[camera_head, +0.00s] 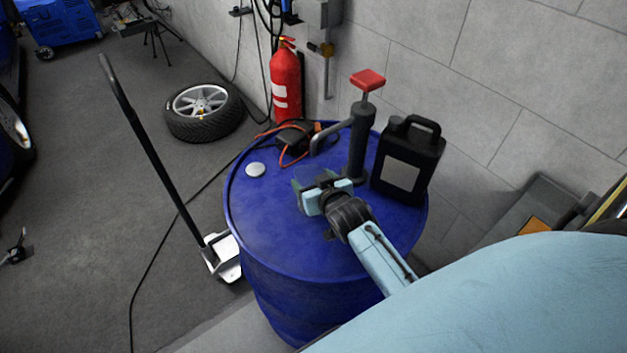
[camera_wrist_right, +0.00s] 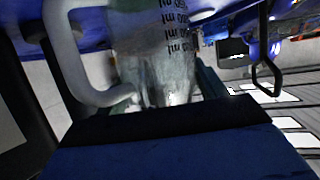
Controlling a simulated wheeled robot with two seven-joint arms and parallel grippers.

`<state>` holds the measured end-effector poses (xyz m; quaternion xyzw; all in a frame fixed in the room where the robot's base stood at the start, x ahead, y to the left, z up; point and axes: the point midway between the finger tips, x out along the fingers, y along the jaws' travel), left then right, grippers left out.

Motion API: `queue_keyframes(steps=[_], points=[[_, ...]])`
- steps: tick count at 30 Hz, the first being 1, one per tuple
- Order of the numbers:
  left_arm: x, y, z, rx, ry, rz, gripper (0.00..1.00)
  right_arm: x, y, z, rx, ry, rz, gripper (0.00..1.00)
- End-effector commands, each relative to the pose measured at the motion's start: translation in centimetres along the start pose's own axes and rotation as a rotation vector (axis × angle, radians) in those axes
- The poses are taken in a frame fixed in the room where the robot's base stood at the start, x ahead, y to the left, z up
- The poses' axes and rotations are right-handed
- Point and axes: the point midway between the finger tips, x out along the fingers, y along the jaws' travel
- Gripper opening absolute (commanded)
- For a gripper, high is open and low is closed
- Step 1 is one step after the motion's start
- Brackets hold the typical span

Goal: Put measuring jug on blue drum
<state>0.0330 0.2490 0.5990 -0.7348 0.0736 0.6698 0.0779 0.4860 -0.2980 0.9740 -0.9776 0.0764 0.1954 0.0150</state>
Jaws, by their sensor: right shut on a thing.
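The measuring jug (camera_wrist_right: 150,45) fills the upper middle of the right wrist view. It is clear, with dark ml marks and a pale handle (camera_wrist_right: 70,60) on the left. My right gripper (camera_head: 318,190) is shut on the jug, over the top of the blue drum (camera_head: 262,215). In the head view the gripper mostly hides the jug, and I cannot tell whether the jug touches the drum top. My left gripper is not in view.
On the drum stand a black jerrycan (camera_head: 408,155), a dark hand pump with a red handle (camera_head: 367,80), a white cap (camera_head: 255,169) and an orange-corded device (camera_head: 293,135). The drum's front left top is clear. A fire extinguisher (camera_head: 286,85) hangs behind.

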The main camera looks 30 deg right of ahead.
Motion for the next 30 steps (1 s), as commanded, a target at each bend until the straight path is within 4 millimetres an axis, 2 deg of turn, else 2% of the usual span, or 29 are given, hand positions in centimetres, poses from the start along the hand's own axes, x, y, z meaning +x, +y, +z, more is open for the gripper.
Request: queue_keyframes(steps=[11,12,16,26,30], points=[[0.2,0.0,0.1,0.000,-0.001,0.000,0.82,0.2,0.0,0.3,0.001,0.003,0.000,0.32],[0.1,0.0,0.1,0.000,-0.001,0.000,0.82,0.2,0.0,0.3,0.001,0.002,0.000,0.74],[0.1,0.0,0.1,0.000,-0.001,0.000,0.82,0.1,0.0,0.3,0.001,0.001,0.000,0.92],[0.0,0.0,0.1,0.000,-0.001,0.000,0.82,0.0,0.0,0.0,0.001,0.002,0.000,0.92],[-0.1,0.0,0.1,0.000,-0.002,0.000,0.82,-1.2,0.0,0.1,0.001,0.001,0.000,0.92]])
